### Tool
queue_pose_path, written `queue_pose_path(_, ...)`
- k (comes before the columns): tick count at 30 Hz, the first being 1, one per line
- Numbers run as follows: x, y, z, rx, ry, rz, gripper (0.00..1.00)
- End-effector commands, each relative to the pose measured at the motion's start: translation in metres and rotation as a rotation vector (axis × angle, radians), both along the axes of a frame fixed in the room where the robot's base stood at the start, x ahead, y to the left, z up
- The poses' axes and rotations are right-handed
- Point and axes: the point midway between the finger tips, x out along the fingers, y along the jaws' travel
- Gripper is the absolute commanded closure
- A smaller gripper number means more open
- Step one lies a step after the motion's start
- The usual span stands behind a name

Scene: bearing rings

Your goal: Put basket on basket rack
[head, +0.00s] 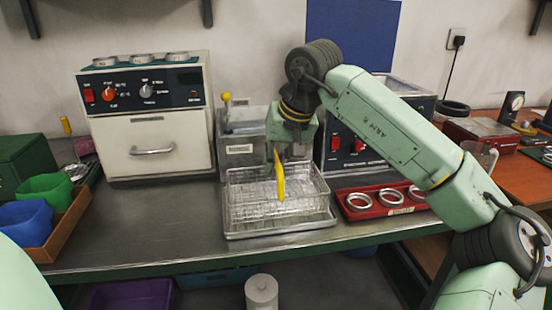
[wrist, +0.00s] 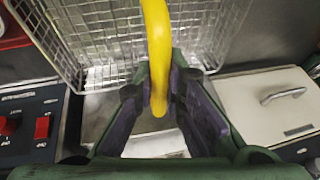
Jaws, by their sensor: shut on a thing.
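The wire basket (head: 262,192) has a yellow handle (head: 280,178) standing up. It is at the middle of the bench, over a shallow metal tray-like rack (head: 285,229); I cannot tell whether it rests on it or hangs just above. My gripper (head: 279,152) points down and is shut on the yellow handle. In the wrist view the handle (wrist: 157,50) runs between the gripper's fingers (wrist: 160,105), with the basket mesh (wrist: 95,45) beyond it. The basket's underside is hidden.
A metal tank (head: 238,140) with a yellow-knobbed lever stands close behind the basket. A white oven (head: 150,140) is at left, a control box (head: 345,150) behind my arm. A red tray (head: 355,212) with rings lies close right. The bench front left (head: 150,220) is clear.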

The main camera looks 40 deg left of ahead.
Motion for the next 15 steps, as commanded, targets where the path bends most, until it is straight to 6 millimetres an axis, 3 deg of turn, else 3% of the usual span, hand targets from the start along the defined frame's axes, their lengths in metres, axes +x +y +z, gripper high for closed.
queue_pose_path(8, -0.0011, -0.0007, -0.0004, 0.001, -0.001, 0.0, 1.0)
queue_pose_path(9, -0.0011, -0.0007, -0.0004, 0.001, -0.001, 0.0, 0.86)
queue_pose_path(15, -0.0011, -0.0006, -0.0007, 0.001, -0.001, 0.0, 0.73)
